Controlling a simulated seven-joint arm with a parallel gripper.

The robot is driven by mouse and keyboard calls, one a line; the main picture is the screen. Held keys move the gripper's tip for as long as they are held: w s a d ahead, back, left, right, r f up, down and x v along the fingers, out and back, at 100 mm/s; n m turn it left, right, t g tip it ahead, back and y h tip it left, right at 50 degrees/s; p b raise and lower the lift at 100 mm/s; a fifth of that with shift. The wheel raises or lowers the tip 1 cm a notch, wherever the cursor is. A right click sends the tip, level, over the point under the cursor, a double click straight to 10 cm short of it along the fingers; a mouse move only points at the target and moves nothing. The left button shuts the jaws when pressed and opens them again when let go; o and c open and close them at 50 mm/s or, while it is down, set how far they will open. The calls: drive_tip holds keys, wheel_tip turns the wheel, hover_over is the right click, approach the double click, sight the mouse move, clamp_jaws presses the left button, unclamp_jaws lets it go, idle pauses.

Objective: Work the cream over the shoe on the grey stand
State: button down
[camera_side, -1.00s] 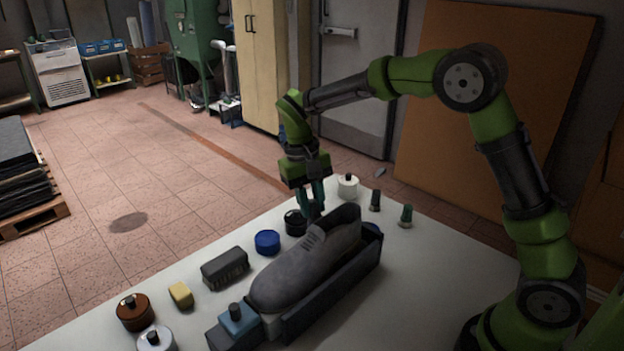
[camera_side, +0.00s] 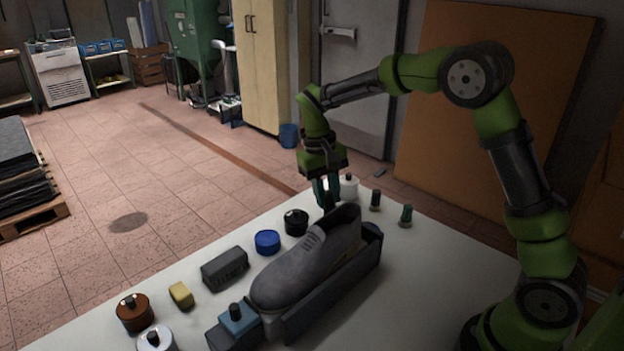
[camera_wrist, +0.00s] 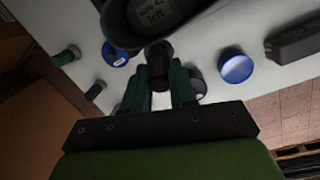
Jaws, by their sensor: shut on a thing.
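A grey shoe (camera_side: 308,264) lies on a dark grey stand (camera_side: 330,297), its heel end at the back right. In the wrist view its dark opening (camera_wrist: 160,12) shows with lettering inside. My gripper (camera_side: 327,192) is beyond the heel end, shut on a dark, roughly cylindrical applicator (camera_wrist: 158,66). It sits between the green fingers, close to the heel; I cannot tell whether it touches the shoe. A black lidded jar (camera_side: 296,222) and a white lidded jar (camera_side: 349,186) stand near the gripper. I cannot tell which holds cream.
A flat blue tin (camera_side: 267,242), a dark brush (camera_side: 225,268), a yellow block (camera_side: 181,294) and a brown jar (camera_side: 134,312) line the left side. The white table (camera_side: 430,285) is clear right of the stand.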

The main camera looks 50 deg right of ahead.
drive_tip(key=shift+r, duration=0.1)
wheel_tip(320, 180, up, 6)
drive_tip(key=w, duration=0.2)
idle(0.3)
drive_tip(key=s+a+r+n+t, duration=0.1)
drive_tip(key=s+a+r+n, duration=0.15)
drive_tip(key=s, duration=0.35)
drive_tip(key=s+a+r+n+t, duration=0.1)
drive_tip(key=s+a+r+n, duration=0.1)
drive_tip(key=s+a+r, duration=0.3)
drive_tip(key=s+f+n+t, duration=0.2)
drive_tip(key=s+f, duration=0.2)
drive_tip(key=f, duration=0.7)
drive_tip(key=d+f+y, duration=0.1)
drive_tip(key=d+f, duration=0.1)
drive_tip(key=d, duration=0.5)
drive_tip(key=shift+s+d, duration=0.15)
drive_tip(key=shift+d, duration=0.1)
drive_tip(key=shift+w+m, duration=0.25)
drive_tip(key=shift+w, duration=0.95)
